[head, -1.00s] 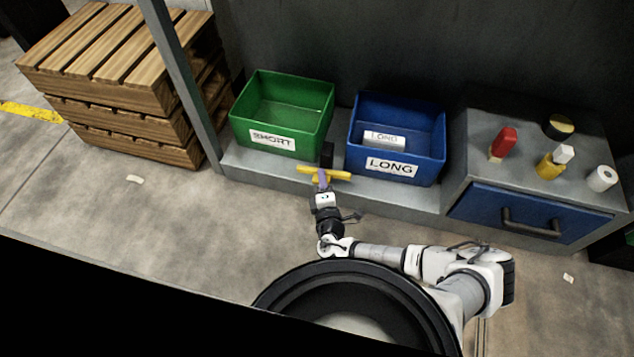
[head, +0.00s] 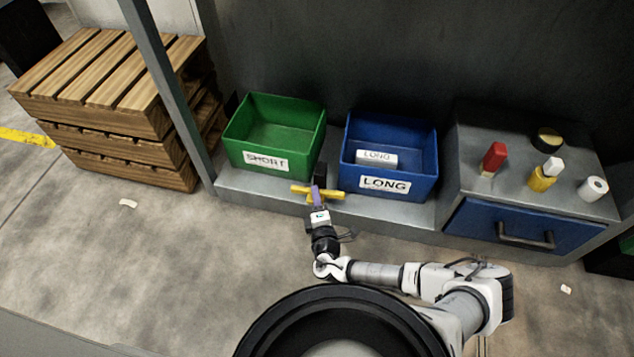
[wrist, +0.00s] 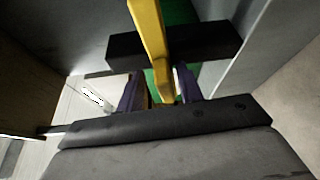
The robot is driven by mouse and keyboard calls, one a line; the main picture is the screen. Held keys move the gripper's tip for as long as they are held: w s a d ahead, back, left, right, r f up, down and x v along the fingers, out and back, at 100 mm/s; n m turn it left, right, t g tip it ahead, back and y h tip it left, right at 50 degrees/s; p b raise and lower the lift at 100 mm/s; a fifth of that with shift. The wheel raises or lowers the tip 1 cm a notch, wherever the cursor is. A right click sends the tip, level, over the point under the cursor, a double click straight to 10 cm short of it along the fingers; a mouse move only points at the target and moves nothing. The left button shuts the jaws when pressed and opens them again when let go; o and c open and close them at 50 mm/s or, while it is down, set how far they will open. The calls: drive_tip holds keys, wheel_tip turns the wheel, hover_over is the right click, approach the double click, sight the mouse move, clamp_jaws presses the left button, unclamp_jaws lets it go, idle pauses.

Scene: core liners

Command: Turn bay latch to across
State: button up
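The bay latch is a yellow bar (head: 333,195) on a dark block (head: 320,172), at the shelf front between the green and blue bins. In the head view it lies roughly left to right, slightly tilted. My gripper (head: 316,194) is at the bar's middle, its purple fingers hiding part of it. In the wrist view the yellow bar (wrist: 147,35) runs down between my two fingers (wrist: 161,90), with the dark block (wrist: 205,48) behind it. The fingers are apart on either side of the bar; whether they press on it is unclear.
A green bin (head: 234,143) labelled SHORT and a blue bin (head: 350,182) labelled LONG stand close on either side. A white piece (head: 376,159) lies in the blue bin. A drawer cabinet (head: 470,222) stands right, wooden pallets (head: 120,120) left. The floor in front is mostly clear.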

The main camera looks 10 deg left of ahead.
drive_tip(key=o, duration=1)
drive_tip(key=r+p, duration=0.2)
drive_tip(key=r, duration=0.4)
drive_tip(key=r+p, duration=0.2)
drive_tip(key=r, duration=0.4)
drive_tip(key=shift+w+d+r+p, duration=0.15)
drive_tip(key=shift+d+r+p, duration=0.05)
drive_tip(key=shift+p, duration=0.2)
wheel_tip(320, 180, up, 4)
drive_tip(key=shift+a+f+p, duration=0.1)
drive_tip(key=shift+p, duration=0.45)
wheel_tip(320, 180, up, 3)
drive_tip(key=shift+a+f+p, duration=0.15)
drive_tip(key=shift+p, duration=0.15)
drive_tip(key=c, duration=1)
drive_tip(key=shift+r, duration=0.35)
